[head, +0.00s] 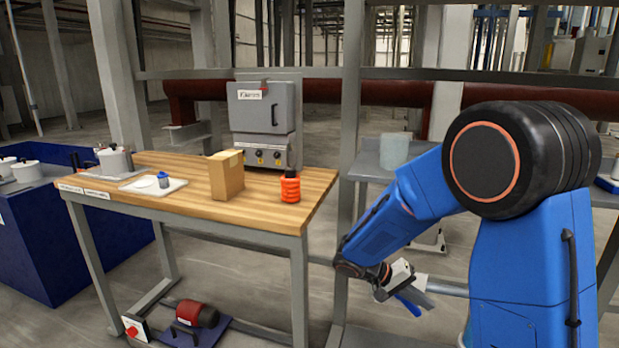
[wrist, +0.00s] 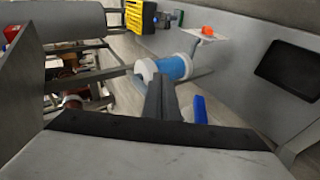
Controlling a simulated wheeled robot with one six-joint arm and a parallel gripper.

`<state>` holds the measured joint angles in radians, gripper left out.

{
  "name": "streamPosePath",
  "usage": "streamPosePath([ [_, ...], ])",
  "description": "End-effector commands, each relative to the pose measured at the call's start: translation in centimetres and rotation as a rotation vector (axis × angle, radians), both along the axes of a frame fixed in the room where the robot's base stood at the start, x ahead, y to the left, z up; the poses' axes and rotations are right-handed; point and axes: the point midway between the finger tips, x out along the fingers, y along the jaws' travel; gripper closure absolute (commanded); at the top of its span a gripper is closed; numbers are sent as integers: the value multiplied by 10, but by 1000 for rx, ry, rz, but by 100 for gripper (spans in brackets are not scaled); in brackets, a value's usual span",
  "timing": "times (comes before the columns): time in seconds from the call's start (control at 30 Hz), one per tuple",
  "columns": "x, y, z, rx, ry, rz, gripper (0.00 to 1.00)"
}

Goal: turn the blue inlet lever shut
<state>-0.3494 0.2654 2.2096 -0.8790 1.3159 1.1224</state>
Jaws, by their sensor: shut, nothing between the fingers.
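The blue lever (head: 408,305) is a slim blue bar in the head view, low at the middle right, slanting down to the right. It also shows in the wrist view (wrist: 200,109) as a short upright blue bar just right of the fingers. My gripper (head: 424,297) is shut and empty, close beside the lever in the head view. In the wrist view the grey fingers (wrist: 162,95) are together, with a narrow gap seen between them and the lever. I cannot tell whether they touch it. The lever's pivot is hidden.
A grey pipe (head: 450,289) runs behind my gripper. A wooden-topped bench (head: 270,205) with a carton (head: 226,176) and a grey oven-like box (head: 264,120) stands left. A grey post (head: 350,180) rises between. A blue-and-white cylinder (wrist: 174,68) lies beyond the fingers.

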Motion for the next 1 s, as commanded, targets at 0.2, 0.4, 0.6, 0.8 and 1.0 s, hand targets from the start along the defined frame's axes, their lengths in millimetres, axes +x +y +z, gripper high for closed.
streamPosePath([
  [0.2, -38, -12, 27, 137, 21, -15, 100],
  [0.4, -76, -18, 47, 272, 28, -10, 100],
  [0.6, -111, -20, 64, 403, 15, 15, 100],
  [0.8, -146, -18, 79, 526, -14, 57, 100],
  [1.0, -178, -13, 91, 640, -61, 115, 100],
])
